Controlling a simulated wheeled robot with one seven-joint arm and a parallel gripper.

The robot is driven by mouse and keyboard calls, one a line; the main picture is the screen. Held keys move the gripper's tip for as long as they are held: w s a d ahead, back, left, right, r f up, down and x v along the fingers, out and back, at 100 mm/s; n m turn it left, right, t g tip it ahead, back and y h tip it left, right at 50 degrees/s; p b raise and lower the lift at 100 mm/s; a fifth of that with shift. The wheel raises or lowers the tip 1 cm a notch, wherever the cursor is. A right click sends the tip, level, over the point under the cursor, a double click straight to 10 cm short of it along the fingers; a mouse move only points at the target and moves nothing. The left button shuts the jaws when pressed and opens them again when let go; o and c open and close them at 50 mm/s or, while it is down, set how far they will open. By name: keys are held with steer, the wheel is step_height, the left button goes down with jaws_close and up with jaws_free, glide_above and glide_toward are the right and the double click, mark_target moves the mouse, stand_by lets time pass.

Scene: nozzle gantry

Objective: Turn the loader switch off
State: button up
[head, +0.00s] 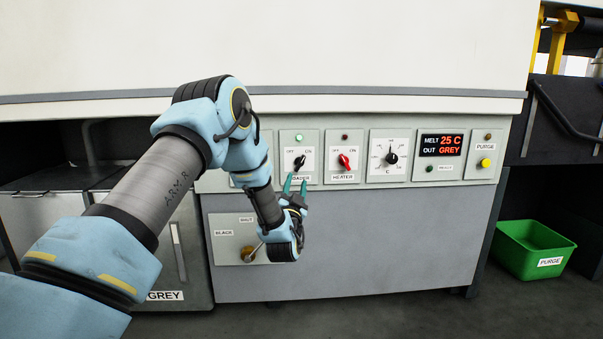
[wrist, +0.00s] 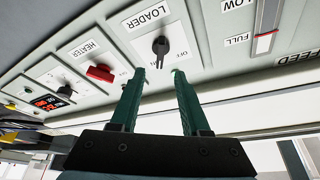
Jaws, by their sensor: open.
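The loader switch (head: 299,162) is a black rotary knob on a white plate marked OFF and ON, on the control panel. Its pointer appears to lean toward ON, and the green lamp (head: 299,138) above it is lit. My gripper (head: 296,183) is open and empty just below the knob, with two teal fingers pointing up at it. In the wrist view the loader switch (wrist: 161,46) lies just beyond and between the fingertips of my gripper (wrist: 158,73). The fingers look apart from the knob. The LOADER label is partly covered by the fingers in the head view.
Right of the loader are the red heater switch (head: 344,162), the temperature dial (head: 391,158), the display (head: 441,145) and the yellow purge button (head: 485,162). A lower plate holds a brass-coloured knob (head: 248,254). A green purge bin (head: 530,248) stands on the floor at right.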

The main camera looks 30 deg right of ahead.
mark_target(300, 165)
steer(key=x, duration=0.9)
steer(key=shift+b, duration=0.35)
steer(key=shift+c, duration=0.2)
jaws_close()
